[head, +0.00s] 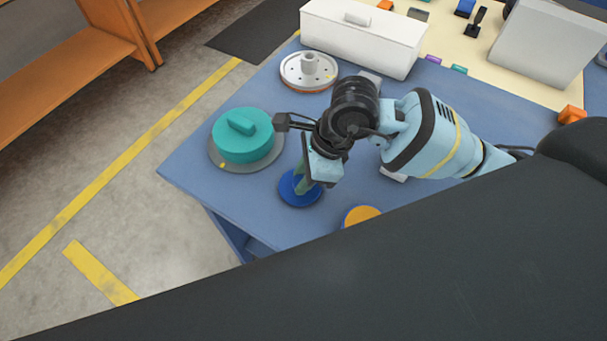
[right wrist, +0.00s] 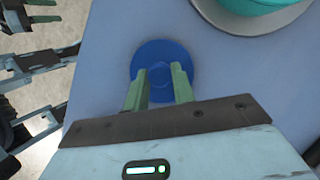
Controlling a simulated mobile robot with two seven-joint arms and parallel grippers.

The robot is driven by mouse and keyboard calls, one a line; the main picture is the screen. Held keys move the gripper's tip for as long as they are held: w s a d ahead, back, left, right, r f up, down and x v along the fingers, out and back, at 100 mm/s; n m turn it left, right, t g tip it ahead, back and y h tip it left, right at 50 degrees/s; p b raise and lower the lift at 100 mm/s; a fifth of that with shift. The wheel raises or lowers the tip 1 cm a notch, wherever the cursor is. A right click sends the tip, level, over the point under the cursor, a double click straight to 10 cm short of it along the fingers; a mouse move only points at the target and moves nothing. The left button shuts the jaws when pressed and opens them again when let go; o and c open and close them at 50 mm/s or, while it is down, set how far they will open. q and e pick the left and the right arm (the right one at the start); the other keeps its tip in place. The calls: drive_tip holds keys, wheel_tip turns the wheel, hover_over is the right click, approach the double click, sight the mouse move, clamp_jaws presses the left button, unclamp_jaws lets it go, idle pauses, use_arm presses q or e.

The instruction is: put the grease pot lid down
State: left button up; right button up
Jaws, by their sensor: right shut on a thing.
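The grease pot lid, a flat blue disc (head: 300,188) with a small central knob, is in my right gripper (head: 309,182). In the right wrist view the green fingers (right wrist: 159,88) are shut on the knob, and the lid (right wrist: 181,53) lies level beneath them. It is over the blue table near its front left corner; I cannot tell whether it touches the top. A round pot with an orange top (head: 362,215), perhaps the grease pot, stands to its right, partly hidden by my own dark body.
A teal lidded pot (head: 242,140) on a grey disc stands left of the lid. A pale round part (head: 309,70) with a central stub and a white box (head: 362,40) are further back. The blue table's (head: 192,172) left edge is close to the lid.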

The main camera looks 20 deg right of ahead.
drive_tip(key=shift+f, duration=0.2)
drive_tip(key=shift+f, duration=0.1)
drive_tip(key=shift+f, duration=0.1)
drive_tip(key=o, duration=1)
drive_tip(key=shift+c, duration=0.2)
drive_tip(key=v, duration=1.2)
drive_tip(key=shift+r, duration=0.2)
